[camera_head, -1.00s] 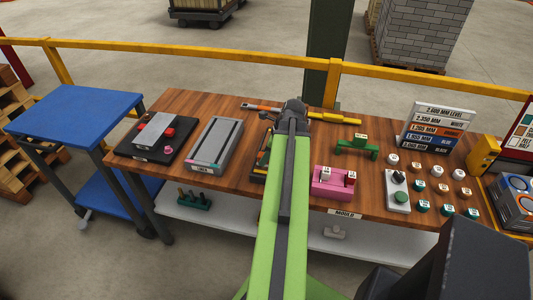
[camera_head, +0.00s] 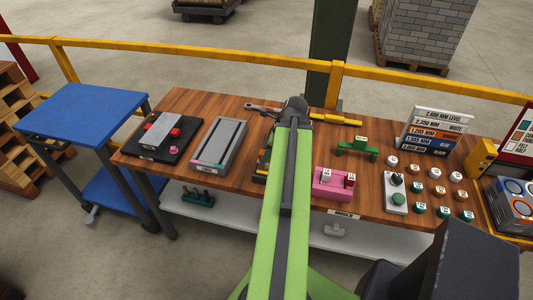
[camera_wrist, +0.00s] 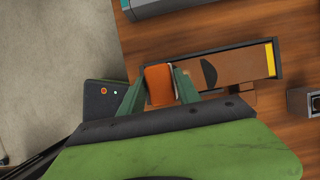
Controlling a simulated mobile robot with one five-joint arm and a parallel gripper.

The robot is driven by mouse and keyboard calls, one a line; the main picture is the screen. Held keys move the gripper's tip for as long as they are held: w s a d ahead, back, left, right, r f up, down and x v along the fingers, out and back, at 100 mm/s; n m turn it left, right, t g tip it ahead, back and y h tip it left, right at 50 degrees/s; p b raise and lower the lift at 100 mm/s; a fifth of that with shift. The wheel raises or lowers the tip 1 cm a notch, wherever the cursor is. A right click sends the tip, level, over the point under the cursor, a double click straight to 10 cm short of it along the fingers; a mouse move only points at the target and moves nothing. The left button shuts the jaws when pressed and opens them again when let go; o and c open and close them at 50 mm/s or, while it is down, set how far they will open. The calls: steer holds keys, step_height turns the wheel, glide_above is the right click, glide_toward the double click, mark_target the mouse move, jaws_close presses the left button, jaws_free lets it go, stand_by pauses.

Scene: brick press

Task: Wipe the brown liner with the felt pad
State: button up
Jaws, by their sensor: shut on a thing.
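In the wrist view the brown liner (camera_wrist: 240,68) lies in a long dark tray with a yellow strip at its right end. A dark half-oval patch shows on the liner near its middle. My gripper (camera_wrist: 158,82) is shut on the orange felt pad (camera_wrist: 159,88), with one green finger on each side. The pad is at the tray's left end, left of the dark patch; I cannot tell whether it touches the liner.
In the head view a long grey block (camera_head: 219,145) and a black plate (camera_head: 165,140) lie left of my arm. A pink mould (camera_head: 333,185), a green stand (camera_head: 357,147) and several labelled knobs are at right. A blue cart (camera_head: 82,110) stands left of the table (camera_head: 385,188).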

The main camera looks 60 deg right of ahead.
steer(key=shift+r+p, duration=0.3)
steer(key=shift+r, duration=0.45)
step_height(320, 180, up, 3)
steer(key=p, duration=0.3)
steer(key=shift+r, duration=0.1)
